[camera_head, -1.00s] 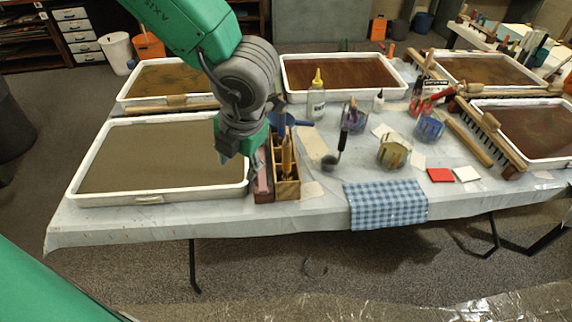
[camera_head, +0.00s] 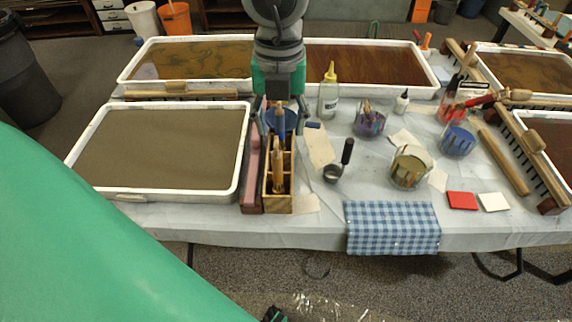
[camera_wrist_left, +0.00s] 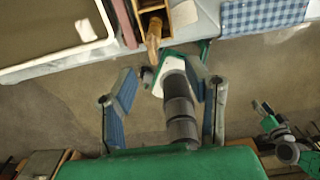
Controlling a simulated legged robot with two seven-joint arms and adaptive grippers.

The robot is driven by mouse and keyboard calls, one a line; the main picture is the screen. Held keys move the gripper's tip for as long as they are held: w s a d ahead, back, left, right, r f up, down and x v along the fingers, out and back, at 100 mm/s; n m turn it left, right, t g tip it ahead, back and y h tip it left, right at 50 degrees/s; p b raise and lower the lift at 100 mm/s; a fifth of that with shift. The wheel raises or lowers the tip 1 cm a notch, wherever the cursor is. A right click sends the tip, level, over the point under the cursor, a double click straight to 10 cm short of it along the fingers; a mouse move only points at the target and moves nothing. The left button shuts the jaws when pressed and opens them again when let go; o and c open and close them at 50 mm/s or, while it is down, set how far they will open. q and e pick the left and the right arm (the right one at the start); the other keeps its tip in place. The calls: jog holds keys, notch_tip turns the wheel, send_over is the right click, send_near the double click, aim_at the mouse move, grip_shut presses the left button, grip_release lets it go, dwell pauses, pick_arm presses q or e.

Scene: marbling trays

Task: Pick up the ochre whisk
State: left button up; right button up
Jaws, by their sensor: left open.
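In the left wrist view what looks like the same whisk (camera_wrist_left: 153,38) sticks out of the caddy (camera_wrist_left: 140,8) at the top.
A reddish bar (camera_head: 251,175) and a large tray (camera_head: 243,165) lie to the left. A black-handled ladle (camera_head: 340,162), jars and a checked cloth (camera_head: 393,228) lie to the right.

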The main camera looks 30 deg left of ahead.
aim_at(275, 158)
pick_arm(q)
jog(key=f, duration=0.1)
jog(key=a+f, duration=0.1)
jog(key=f, duration=0.1)
jog(key=f+b, duration=0.1)
jog(key=f, duration=0.1)
jog(key=shift+w+a+f, duration=0.1)
jog(key=shift+a+f, duration=0.1)
jog(key=shift+a, duration=0.2)
jog(key=shift+a+f, duration=0.15)
jog(key=shift+a, duration=0.05)
jog(key=f, duration=0.1)
jog(key=d+f+b, duration=0.1)
jog(key=f, duration=0.2)
jog(key=shift+d+f, duration=0.15)
jog(key=shift+d, duration=0.1)
jog(key=shift+d+f, duration=0.15)
jog(key=shift+d, duration=0.1)
jog(key=shift+a, duration=0.65)
grip_shut()
jog(key=shift+a+f, duration=0.1)
jog(key=shift+a, duration=0.1)
jog(key=shift+d, duration=0.1)
pick_arm(e)
jog(key=shift+a+f, duration=0.35)
jog(key=shift+f, duration=0.25)
jog(key=shift+a+f, duration=0.3)
jog(key=shift+f, duration=0.3)
